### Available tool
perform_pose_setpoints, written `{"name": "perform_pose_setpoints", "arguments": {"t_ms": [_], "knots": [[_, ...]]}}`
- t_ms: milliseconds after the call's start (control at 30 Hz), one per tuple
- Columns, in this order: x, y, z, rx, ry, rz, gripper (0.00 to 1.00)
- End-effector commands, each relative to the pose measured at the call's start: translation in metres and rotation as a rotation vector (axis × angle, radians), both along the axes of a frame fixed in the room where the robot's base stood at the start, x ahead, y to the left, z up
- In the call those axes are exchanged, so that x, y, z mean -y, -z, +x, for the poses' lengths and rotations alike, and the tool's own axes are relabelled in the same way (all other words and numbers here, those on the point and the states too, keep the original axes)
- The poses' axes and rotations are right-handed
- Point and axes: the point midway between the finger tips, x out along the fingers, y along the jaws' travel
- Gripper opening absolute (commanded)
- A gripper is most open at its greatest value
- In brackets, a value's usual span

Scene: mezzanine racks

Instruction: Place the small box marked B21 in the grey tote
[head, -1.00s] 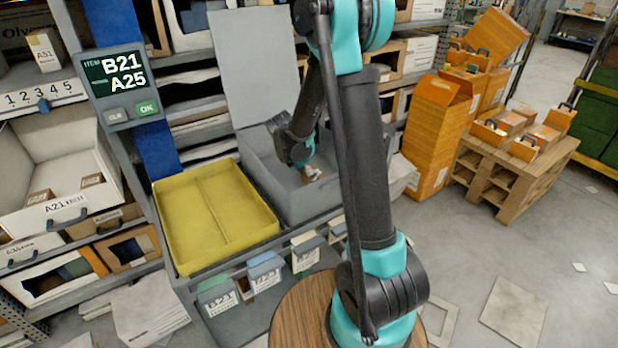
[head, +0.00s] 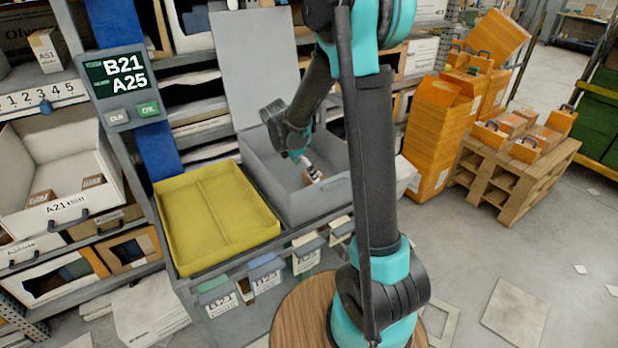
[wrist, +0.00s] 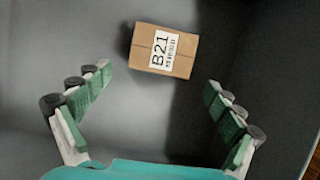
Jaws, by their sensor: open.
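The small brown box marked B21 (head: 312,172) lies inside the grey tote (head: 318,204), whose lid stands raised at the back. In the wrist view, the box (wrist: 165,50) shows its white B21 label, with the tote's grey interior around it. My gripper (wrist: 157,88) is open, with its two green-padded fingers spread wide. The box lies just beyond the fingertips, roughly between their lines, and neither finger touches it. In the head view, my gripper (head: 296,155) is low over the tote, just left of the box.
A yellow tray (head: 215,218) stands directly left of the tote. A screen (head: 122,85) reads B21 and A25. Shelves with boxes and bins are at left and behind. Small labelled bins (head: 264,272) hang in front. A wooden pallet (head: 510,172) with orange crates stands at right.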

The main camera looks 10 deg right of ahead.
Motion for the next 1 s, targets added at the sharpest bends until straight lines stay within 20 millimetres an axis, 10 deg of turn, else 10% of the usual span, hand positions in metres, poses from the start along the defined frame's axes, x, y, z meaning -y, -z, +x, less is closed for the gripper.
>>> {"name": "perform_pose_setpoints", "arguments": {"t_ms": [400, 1000], "knots": [[-0.024, -0.061, -0.01, -0.001, 0.0, 0.0, 0.93], [-0.026, -0.067, -0.011, -0.001, 0.0, 0.0, 0.93]]}}
